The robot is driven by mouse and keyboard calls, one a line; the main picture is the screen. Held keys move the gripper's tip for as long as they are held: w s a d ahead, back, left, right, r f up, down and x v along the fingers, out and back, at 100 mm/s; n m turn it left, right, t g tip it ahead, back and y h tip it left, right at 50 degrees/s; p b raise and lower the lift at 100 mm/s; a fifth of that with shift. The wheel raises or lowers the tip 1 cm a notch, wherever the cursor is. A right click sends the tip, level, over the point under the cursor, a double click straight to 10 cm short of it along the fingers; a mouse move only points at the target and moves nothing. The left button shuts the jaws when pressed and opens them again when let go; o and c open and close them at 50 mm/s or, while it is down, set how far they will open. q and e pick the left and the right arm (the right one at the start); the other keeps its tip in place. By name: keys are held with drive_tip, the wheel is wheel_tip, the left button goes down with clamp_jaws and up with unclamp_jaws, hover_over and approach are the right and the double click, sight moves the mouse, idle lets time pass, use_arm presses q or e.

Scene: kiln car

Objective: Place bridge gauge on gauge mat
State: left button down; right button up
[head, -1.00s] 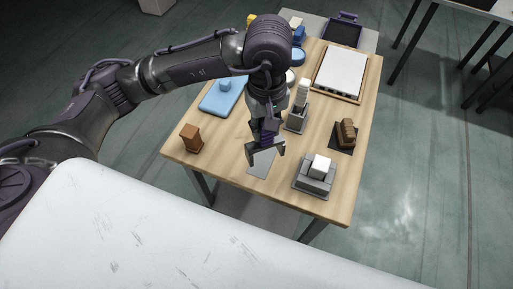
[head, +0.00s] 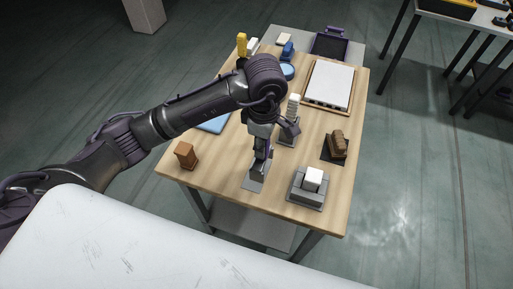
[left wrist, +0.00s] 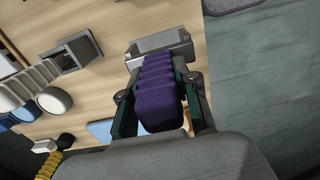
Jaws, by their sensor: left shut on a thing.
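The gripper and the gauge hide part of the mat. My right gripper is not in view.
A brown block (head: 185,155) stands left of the mat. A grey holder with a white block (head: 312,180) stands close on the right. A brown stepped piece (head: 337,146) lies farther right. A white-topped board (head: 330,84) and a slotted stand (head: 290,128) are behind.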

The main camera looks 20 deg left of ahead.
use_arm(q)
drive_tip(key=shift+w+a+f+p, duration=0.1)
drive_tip(key=shift+a+f+p, duration=0.15)
drive_tip(key=shift+f, duration=0.7)
drive_tip(key=shift+w+a+f+p, duration=0.15)
drive_tip(key=shift+a+f, duration=0.15)
drive_tip(key=shift+f, duration=0.6)
drive_tip(key=shift+w+a+f+p, duration=0.1)
drive_tip(key=shift+a+f+p, duration=0.15)
drive_tip(key=shift+f, duration=0.7)
drive_tip(key=c, duration=0.8)
unclamp_jaws()
drive_tip(key=shift+r, duration=0.1)
drive_tip(key=shift+c, duration=0.2)
wheel_tip(320, 180, up, 12)
drive_tip(key=b, duration=0.2)
drive_tip(key=shift+r+b, duration=0.15)
drive_tip(key=shift+b, duration=0.15)
